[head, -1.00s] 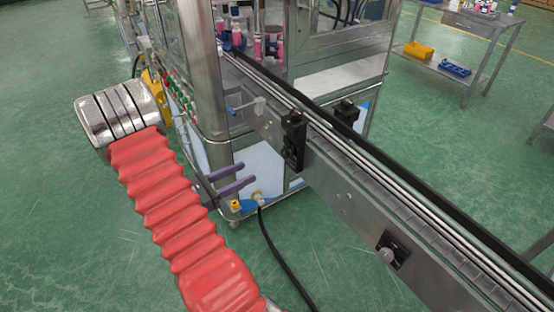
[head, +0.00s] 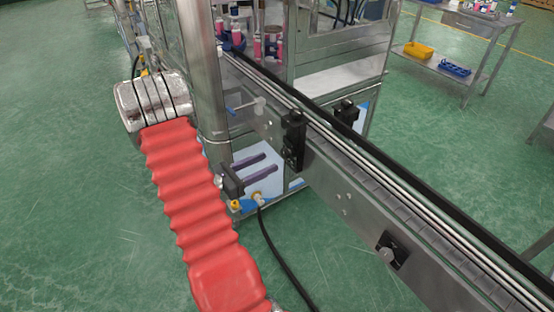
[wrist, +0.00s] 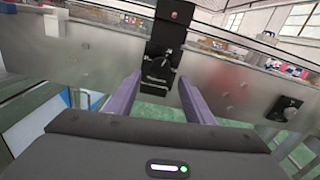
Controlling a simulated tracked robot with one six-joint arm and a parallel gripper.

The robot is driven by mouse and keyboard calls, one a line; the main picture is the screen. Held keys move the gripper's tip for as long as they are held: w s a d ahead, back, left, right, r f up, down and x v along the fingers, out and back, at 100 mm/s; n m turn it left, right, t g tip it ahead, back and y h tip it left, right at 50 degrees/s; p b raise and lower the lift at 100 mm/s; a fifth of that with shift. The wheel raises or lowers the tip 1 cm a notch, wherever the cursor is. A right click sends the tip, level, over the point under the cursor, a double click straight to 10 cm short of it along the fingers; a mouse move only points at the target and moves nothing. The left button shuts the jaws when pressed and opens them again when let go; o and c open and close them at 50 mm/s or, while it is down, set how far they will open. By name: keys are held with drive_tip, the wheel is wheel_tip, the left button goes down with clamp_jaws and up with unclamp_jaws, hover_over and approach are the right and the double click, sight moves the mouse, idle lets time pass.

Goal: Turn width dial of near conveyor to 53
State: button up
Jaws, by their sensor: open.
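The near conveyor (head: 375,215) runs from the machine to the lower right. A tall black unit (head: 292,140) is fixed to its side wall, and its lower part carries a dark dial-like face, seen in the wrist view (wrist: 160,68). Any number on it is too small to read. My gripper (head: 270,162) has two purple fingers, open and empty. They point toward the side wall, below and left of the black unit and apart from it. In the wrist view the dial-like face shows between the fingertips, further off.
A second black mount with a grey knob (head: 387,254) is further right along the conveyor wall. A rod with a pale knob (head: 259,104) juts out on the left. The machine frame stands behind my gripper. A black cable (head: 285,262) runs down over the open green floor.

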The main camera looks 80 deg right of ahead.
sight(283, 155)
drive_tip(key=shift+x, duration=2.95)
drive_tip(key=shift+c, duration=0.2)
